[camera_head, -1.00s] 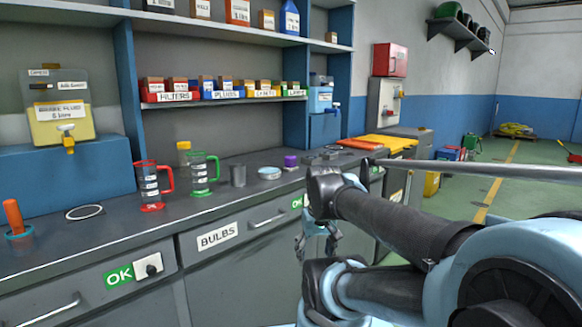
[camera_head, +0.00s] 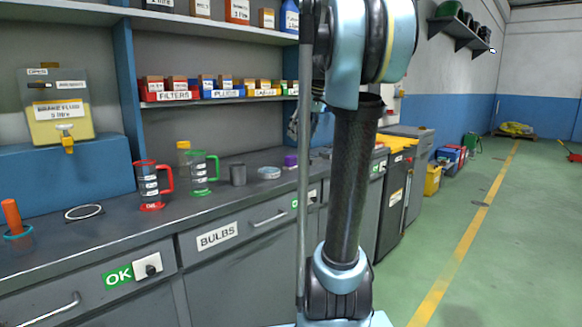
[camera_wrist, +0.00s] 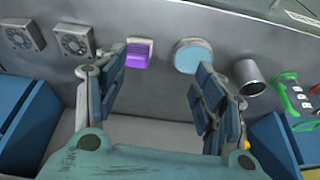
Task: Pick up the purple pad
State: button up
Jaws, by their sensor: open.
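The purple pad (camera_head: 290,160) lies on the grey workbench, just left of my upright arm in the head view. In the head view my gripper (camera_head: 296,122) is partly hidden by my arm and appears above the bench near the pad. I cannot tell its exact height over the pad.
A round light-blue tin (camera_wrist: 192,55) and a metal cup (camera_wrist: 248,75) lie to the pad's right in the wrist view. A green-handled jug (camera_head: 203,172) and a red one (camera_head: 150,185) stand further left in the head view. A shelf of bins (camera_head: 222,95) hangs above.

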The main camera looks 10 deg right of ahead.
jog(key=w+d+r, duration=0.1)
jog(key=w+r, duration=0.2)
jog(key=w, duration=0.1)
send_near(291, 156)
jog(key=shift+n, duration=0.4)
jog(key=x, duration=0.5)
jog(key=shift+s+f, duration=0.2)
jog(key=shift+f, duration=0.25)
jog(key=shift+w+x, duration=0.2)
jog(key=shift+x, duration=1.1)
jog(key=shift+w+x, duration=0.15)
jog(key=shift+x, duration=1.2)
jog(key=shift+r, duration=0.15)
jog(key=c, duration=1.1)
